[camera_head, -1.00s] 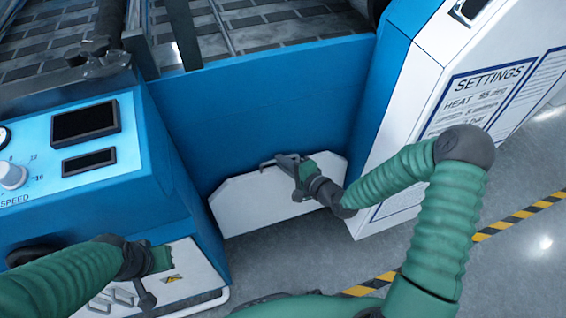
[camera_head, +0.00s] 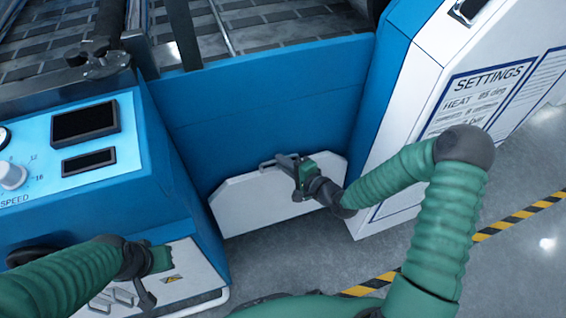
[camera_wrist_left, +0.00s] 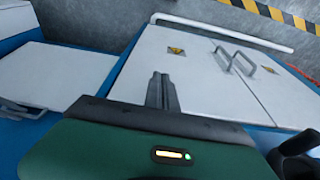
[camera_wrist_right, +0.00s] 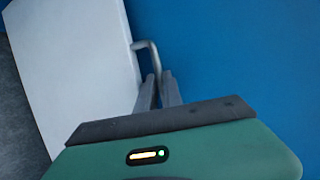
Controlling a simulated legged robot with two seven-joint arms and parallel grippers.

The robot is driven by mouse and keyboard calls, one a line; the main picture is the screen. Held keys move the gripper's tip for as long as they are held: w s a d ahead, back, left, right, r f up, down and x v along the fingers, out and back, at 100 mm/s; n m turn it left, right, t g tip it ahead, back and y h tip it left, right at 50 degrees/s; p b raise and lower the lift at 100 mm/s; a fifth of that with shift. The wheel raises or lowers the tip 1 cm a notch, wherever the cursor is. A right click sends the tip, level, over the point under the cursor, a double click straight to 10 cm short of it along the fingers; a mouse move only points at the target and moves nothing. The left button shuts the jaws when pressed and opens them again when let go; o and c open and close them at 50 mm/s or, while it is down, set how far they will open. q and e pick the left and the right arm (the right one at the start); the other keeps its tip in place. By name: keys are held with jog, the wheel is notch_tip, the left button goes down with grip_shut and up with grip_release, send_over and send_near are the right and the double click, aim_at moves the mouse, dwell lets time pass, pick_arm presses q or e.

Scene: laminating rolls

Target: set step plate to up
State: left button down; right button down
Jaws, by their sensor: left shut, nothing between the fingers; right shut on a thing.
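The step plate (camera_head: 255,205) is a white panel with cut corners at the foot of the blue machine front, between the two cabinets. Its thin grey handle (camera_wrist_right: 148,48) is at its edge by the blue panel. My right gripper (camera_head: 278,161) is shut on this handle; in the right wrist view its fingertips (camera_wrist_right: 158,82) close around the handle's end. I cannot tell the plate's exact tilt. My left gripper (camera_head: 149,300) is shut and empty, over the white doors at lower left. Its fingers (camera_wrist_left: 161,80) show together in the left wrist view.
The blue control cabinet (camera_head: 120,160) stands at left with dials and displays. A white cabinet (camera_head: 415,90) with a settings sheet is at right. White doors (camera_wrist_left: 205,60) with handles lie in front of my left gripper. Open grey floor (camera_head: 520,260) has a striped line (camera_head: 495,230).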

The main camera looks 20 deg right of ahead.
jog(key=shift+s+a+f, duration=0.15)
jog(key=shift+a, duration=0.15)
jog(key=shift+s+f+p, duration=0.1)
jog(key=shift+s+p, duration=0.65)
jog(key=shift+s, duration=0.45)
jog(key=c, duration=1.5)
grip_release()
jog(key=shift+w, duration=0.1)
jog(key=shift+d, duration=0.15)
